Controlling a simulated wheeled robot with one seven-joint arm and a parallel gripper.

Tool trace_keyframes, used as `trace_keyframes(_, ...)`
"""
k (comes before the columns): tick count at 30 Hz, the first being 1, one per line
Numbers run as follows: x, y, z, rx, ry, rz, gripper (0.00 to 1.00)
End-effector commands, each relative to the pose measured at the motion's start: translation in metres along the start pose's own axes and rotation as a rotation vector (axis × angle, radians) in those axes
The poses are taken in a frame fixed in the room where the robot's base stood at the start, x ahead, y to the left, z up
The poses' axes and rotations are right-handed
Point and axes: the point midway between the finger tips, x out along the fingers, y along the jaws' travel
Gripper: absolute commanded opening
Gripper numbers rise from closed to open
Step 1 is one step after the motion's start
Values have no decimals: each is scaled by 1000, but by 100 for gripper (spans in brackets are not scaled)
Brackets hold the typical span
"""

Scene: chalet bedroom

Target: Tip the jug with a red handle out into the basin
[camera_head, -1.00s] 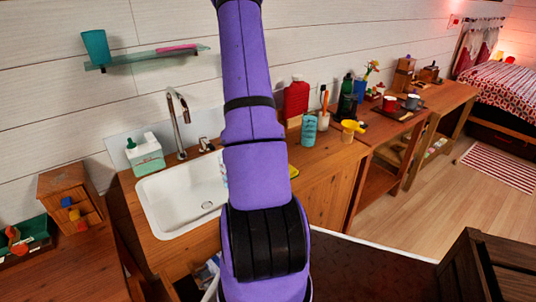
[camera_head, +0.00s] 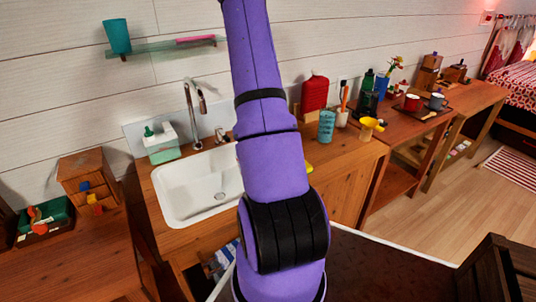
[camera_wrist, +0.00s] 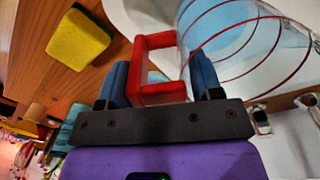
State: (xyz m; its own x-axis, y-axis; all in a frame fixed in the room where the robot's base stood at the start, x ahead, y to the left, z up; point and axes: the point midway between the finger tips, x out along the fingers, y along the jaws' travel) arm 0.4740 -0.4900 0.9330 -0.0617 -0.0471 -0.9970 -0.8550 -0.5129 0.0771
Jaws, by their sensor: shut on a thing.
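In the wrist view, my gripper (camera_wrist: 160,78) has its blue fingers on either side of the red handle (camera_wrist: 154,42) and is shut on it. The jug (camera_wrist: 232,38) is clear and pale blue with red rings. It is close to the white basin (camera_wrist: 140,12), whose surface shows behind it. The wrist picture is strongly turned, so I cannot tell the jug's tilt or whether anything is in it. In the head view, the basin (camera_head: 172,208) is set in the wooden counter, and my purple arm hides my gripper and the jug.
A tap (camera_head: 192,115) stands behind the basin, with a soap dispenser (camera_head: 160,146) at its left. A yellow and green sponge (camera_wrist: 80,40) lies on the counter.

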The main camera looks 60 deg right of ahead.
Motion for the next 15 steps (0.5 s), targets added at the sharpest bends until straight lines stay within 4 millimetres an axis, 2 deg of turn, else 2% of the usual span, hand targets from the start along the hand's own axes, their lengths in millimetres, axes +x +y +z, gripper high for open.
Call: trace_keyframes(15, 6, -17, 0, -6, 4, 169, 0)
